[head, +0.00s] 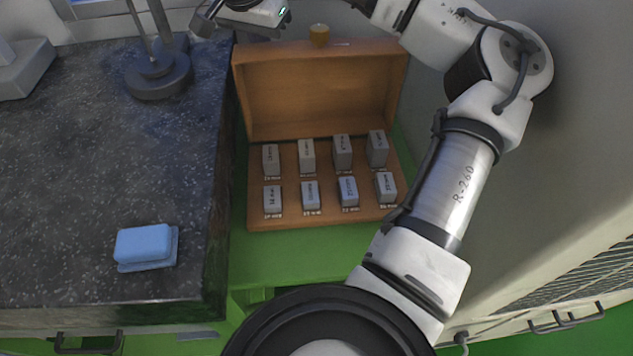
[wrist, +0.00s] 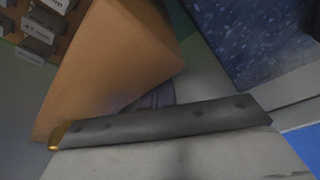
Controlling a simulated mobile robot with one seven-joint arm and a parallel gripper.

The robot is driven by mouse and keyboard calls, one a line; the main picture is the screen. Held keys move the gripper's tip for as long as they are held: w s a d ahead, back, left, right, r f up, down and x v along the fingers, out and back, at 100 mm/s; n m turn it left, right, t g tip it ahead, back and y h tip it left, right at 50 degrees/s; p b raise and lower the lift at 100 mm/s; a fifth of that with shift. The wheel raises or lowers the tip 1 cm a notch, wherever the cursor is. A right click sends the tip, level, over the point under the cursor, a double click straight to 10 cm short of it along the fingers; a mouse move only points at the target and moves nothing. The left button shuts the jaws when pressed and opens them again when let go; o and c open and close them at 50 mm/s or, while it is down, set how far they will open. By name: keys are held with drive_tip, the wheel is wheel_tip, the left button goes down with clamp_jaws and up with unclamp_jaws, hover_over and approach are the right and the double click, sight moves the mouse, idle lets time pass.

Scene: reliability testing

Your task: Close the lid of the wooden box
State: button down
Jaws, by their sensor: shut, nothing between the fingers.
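The wooden box (head: 322,214) stands on a green surface in the head view, with its lid (head: 320,88) raised at the back. Its base holds two rows of grey labelled blocks (head: 343,153). The lid also shows as a large orange-brown panel (wrist: 112,58) in the wrist view. My gripper (head: 205,22) is at the top of the head view, above and left of the lid's upper edge. It is shut and empty. Its fingertips are small there, and I cannot tell whether they touch the lid.
A dark speckled counter (head: 90,185) lies left of the box, bearing a blue block (head: 146,247) and a dark round-based stand (head: 158,78). A yellow-brown knob-like thing (head: 320,35) is behind the lid. A grey bar (wrist: 160,124) crosses the wrist view.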

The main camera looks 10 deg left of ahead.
sight(254, 95)
drive_tip(key=shift+s+d, duration=0.15)
drive_tip(key=shift+s, duration=0.65)
drive_tip(key=shift+s+f+b, duration=1.25)
drive_tip(key=shift+s+b, duration=0.75)
drive_tip(key=shift+s, duration=1.85)
drive_tip(key=w+p+v, duration=0.2)
drive_tip(key=p+v, duration=0.5)
drive_tip(key=v, duration=0.2)
drive_tip(key=shift+d+r, duration=0.3)
drive_tip(key=shift+r, duration=0.25)
drive_tip(key=shift+s, duration=0.1)
